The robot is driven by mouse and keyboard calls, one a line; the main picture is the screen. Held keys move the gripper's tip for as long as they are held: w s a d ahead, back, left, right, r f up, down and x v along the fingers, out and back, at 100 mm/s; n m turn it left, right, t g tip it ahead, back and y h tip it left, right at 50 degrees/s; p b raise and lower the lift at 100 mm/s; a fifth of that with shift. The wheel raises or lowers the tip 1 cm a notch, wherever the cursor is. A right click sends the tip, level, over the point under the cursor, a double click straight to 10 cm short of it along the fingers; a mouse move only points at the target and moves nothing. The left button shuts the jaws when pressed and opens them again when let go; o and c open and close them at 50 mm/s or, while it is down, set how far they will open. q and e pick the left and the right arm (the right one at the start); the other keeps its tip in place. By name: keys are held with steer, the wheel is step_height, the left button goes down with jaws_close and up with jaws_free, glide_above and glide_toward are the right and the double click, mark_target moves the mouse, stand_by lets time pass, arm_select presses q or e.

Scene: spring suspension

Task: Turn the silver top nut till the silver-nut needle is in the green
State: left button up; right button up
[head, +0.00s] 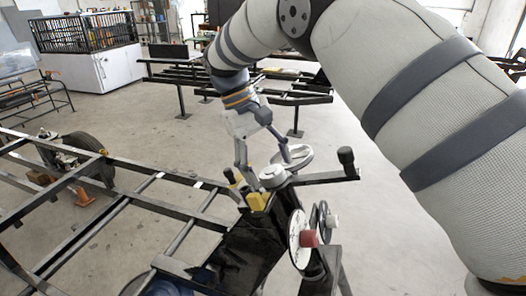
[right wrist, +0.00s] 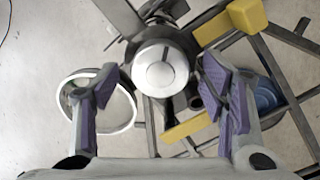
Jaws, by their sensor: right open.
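The silver top nut (head: 272,176) sits on top of the black spring-suspension stand. In the right wrist view the silver nut (right wrist: 158,68) is a round cap with a dark line on it. My right gripper (head: 264,162) points down at the nut with its fingers apart. In the right wrist view the open fingers (right wrist: 160,88) stand on either side of the nut, and I see no contact. A white dial (head: 296,250) with a red knob (head: 309,239) faces sideways below. Its needle and any green zone are too small to read. My left gripper is out of view.
A pale-rimmed round disc (head: 302,153) stands just behind the nut. Yellow blocks (head: 258,201) are close beside it. A black bar with an upright black knob (head: 346,158) extends right. A second wheel with a white knob (head: 332,221) sits below. A black frame (head: 130,196) lies left.

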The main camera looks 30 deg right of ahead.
steer(key=v, duration=1)
steer(key=shift+r, duration=0.35)
steer(key=shift+a, duration=0.15)
